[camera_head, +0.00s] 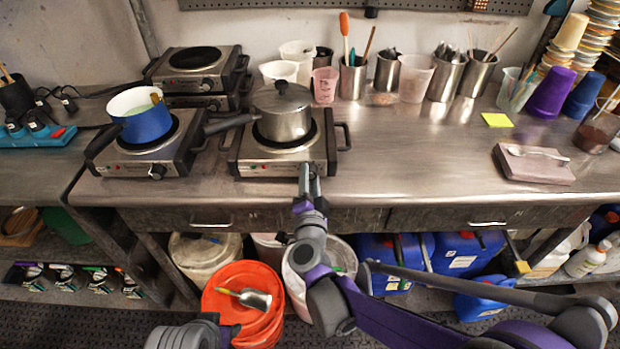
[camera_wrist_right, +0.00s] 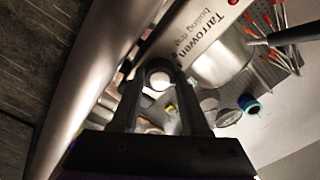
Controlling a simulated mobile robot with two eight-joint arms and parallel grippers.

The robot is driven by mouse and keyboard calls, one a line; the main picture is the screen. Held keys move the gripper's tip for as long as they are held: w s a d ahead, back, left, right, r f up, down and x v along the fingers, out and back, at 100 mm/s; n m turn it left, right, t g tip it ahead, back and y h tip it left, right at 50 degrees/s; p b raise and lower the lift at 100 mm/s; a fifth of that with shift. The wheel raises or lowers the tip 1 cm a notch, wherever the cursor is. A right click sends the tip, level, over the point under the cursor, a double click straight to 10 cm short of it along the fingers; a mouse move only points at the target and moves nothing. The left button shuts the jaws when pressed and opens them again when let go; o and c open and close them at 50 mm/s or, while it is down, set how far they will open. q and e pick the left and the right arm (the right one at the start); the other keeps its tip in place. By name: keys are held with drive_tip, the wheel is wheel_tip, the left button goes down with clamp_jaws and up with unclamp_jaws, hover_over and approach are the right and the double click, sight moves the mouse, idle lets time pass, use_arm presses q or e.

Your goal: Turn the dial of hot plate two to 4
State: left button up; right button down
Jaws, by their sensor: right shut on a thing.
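Two steel hot plates stand at the front of the bench: one on the left (camera_head: 128,165) under a blue pot, one in the middle (camera_head: 250,167) under a lidded steel pot. No number is readable on either. My right gripper (camera_head: 309,172) is at the right end of the middle plate's front panel. In the right wrist view, its fingers (camera_wrist_right: 158,84) are shut on a round dial (camera_wrist_right: 158,78) beside the lettering "Tarrowen boiling ring". The fingers partly cover the dial, and its setting cannot be read. My left gripper's fingers are not in view.
The blue pot (camera_head: 143,118) and steel pot (camera_head: 284,115) have handles pointing left. More hot plates (camera_head: 196,74) are stacked behind. Steel cups and beakers line the back wall. An orange bucket (camera_head: 236,278) stands below.

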drive_tip(key=m, duration=1.1)
drive_tip(key=shift+m, duration=2.1)
drive_tip(key=shift+c, duration=2)
unclamp_jaws()
drive_tip(key=shift+s, duration=0.1)
drive_tip(key=s, duration=1)
drive_tip(key=shift+s, duration=0.35)
